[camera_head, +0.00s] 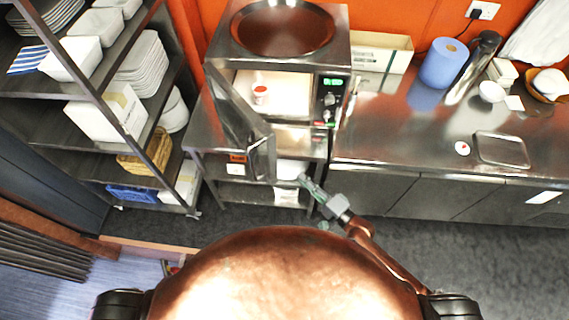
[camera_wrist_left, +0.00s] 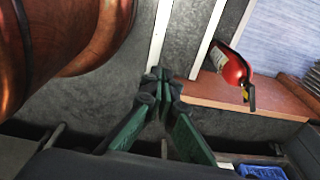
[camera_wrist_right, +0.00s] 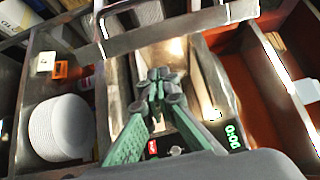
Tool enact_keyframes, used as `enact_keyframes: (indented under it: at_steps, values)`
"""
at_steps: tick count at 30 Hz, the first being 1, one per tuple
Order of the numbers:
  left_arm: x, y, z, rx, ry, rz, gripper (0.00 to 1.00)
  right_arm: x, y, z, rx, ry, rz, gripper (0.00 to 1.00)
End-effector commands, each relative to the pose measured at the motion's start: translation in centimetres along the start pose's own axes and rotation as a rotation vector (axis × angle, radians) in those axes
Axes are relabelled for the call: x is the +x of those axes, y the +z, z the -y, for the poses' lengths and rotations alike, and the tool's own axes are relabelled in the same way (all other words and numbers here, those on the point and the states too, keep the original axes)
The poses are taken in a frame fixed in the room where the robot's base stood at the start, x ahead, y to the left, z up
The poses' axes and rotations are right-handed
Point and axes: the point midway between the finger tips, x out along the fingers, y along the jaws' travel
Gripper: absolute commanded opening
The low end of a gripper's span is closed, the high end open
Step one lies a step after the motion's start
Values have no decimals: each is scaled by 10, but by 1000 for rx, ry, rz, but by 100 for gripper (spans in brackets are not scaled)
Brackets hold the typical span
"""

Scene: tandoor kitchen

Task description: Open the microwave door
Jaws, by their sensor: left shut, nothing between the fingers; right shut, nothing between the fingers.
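The microwave (camera_head: 328,103) stands on a steel table, its control panel on the right with lit green digits. Its door (camera_head: 238,112) is swung open toward me on the left side, and the lit cavity shows a small red-and-white cup (camera_head: 260,92) inside. My right gripper (camera_head: 303,180) is in front of the microwave, to the right of the door's free end. It also shows in the right wrist view (camera_wrist_right: 160,88), shut and empty; whether it touches the door is unclear. My left gripper (camera_wrist_left: 160,88) is shut and empty over the floor, outside the head view.
A large round pan (camera_head: 283,27) sits on the microwave. A shelf rack with dishes (camera_head: 142,65) stands at the left. The counter (camera_head: 400,140) at the right holds a blue roll (camera_head: 443,63) and a tray. A fire extinguisher (camera_wrist_left: 232,68) shows in the left wrist view.

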Motion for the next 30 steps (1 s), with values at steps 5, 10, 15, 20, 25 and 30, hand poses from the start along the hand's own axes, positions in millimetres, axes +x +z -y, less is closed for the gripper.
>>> enact_keyframes:
  at_steps: [5,10,15,20,25,30]
  values:
    - [25,8,-2,-1,1,8,0,-9,-35,24,-12,18,87,0]
    - [32,15,-2,-2,1,15,0,-12,-47,42,-8,33,124,0]
    - [28,15,-2,-2,1,16,0,-7,-49,48,-4,34,130,0]
    - [15,13,-2,-2,1,15,0,11,-46,50,-3,32,129,0]
    - [-1,10,-1,-2,1,13,0,42,-41,50,-3,32,130,0]
    - [-14,8,0,-2,0,11,0,78,-37,48,-5,32,130,0]
